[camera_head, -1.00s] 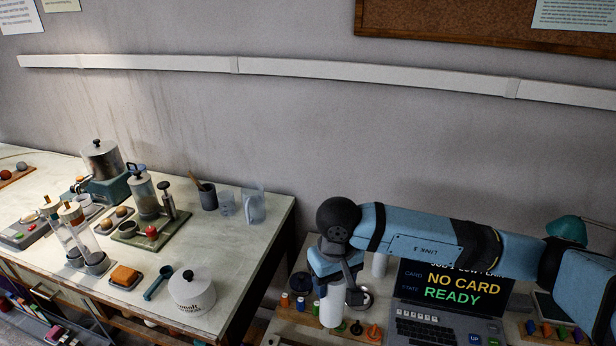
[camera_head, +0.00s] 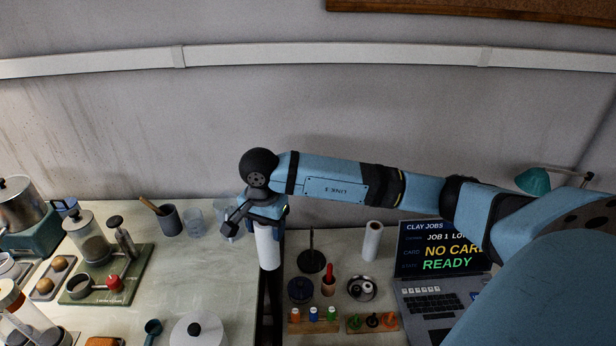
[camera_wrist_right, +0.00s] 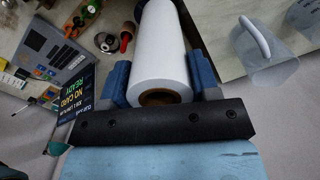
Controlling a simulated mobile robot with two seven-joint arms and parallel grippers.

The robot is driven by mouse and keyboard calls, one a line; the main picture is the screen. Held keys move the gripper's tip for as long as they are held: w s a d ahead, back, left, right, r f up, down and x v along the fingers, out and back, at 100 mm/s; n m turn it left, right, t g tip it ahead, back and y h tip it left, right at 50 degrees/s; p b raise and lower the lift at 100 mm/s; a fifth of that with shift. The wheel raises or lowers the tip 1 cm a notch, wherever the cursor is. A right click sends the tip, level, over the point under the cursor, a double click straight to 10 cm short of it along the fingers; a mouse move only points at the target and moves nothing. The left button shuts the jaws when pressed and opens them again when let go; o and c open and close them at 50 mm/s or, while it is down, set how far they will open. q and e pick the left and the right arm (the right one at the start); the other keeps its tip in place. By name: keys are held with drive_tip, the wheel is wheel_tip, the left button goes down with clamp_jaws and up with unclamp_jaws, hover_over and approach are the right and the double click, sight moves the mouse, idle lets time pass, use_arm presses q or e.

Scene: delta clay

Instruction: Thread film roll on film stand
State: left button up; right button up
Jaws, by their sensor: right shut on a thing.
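My right gripper (camera_head: 266,212) is shut on a white film roll (camera_head: 267,247). It holds the roll upright, over the gap between the two benches. In the wrist view the roll (camera_wrist_right: 160,50) sits between the two blue fingers, its brown hollow core facing the camera. The film stand (camera_head: 311,255), a thin dark upright rod on a round black base, stands on the right bench. The held roll is to the left of the stand and apart from it. The stand's rod looks bare. My left gripper is out of view.
Another white roll (camera_head: 372,240) stands by the laptop (camera_head: 440,270). A red-handled tool in a cup (camera_head: 328,284), a round metal dish (camera_head: 362,288) and racks of coloured pieces (camera_head: 314,321) lie before the stand. Clear cups (camera_head: 195,222) stand on the left bench.

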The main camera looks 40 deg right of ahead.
drive_tip(key=w+d+m+p, duration=0.1)
drive_tip(key=w+d+m, duration=0.2)
drive_tip(key=d+m, duration=0.95)
drive_tip(key=w+d+m+p, duration=0.15)
drive_tip(key=d+m, duration=0.55)
drive_tip(key=m, duration=1)
use_arm(q)
drive_tip(key=b, duration=0.2)
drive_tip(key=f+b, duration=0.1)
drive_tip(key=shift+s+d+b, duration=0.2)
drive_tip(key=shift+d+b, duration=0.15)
drive_tip(key=shift+b, duration=0.05)
use_arm(e)
drive_tip(key=f, duration=0.2)
drive_tip(key=w+f, duration=0.1)
drive_tip(key=f, duration=0.1)
drive_tip(key=shift+f, duration=0.2)
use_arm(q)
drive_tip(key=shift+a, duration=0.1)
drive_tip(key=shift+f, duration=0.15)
use_arm(e)
drive_tip(key=shift+f, duration=0.1)
